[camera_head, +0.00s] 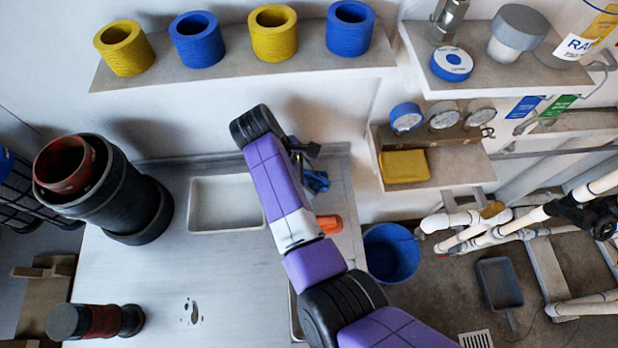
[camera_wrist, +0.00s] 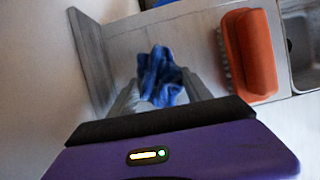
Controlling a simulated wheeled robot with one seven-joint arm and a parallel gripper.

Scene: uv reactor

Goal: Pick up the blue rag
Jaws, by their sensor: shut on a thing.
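The blue rag (camera_wrist: 160,76) is crumpled and shows between the fingers of my gripper (camera_wrist: 161,98) in the wrist view. The fingers are shut on it. In the head view the rag (camera_head: 316,181) is a small dark blue patch just right of my arm's wrist, over the back right part of the metal counter. My arm hides most of my gripper there. I cannot tell whether the rag still touches the counter.
An orange brush (camera_wrist: 250,55) lies just right of the rag, also in the head view (camera_head: 329,224). A shallow tray (camera_head: 226,204) is set left of my arm. A large dark cylinder (camera_head: 125,200) stands at the left. A blue bucket (camera_head: 390,252) stands on the floor.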

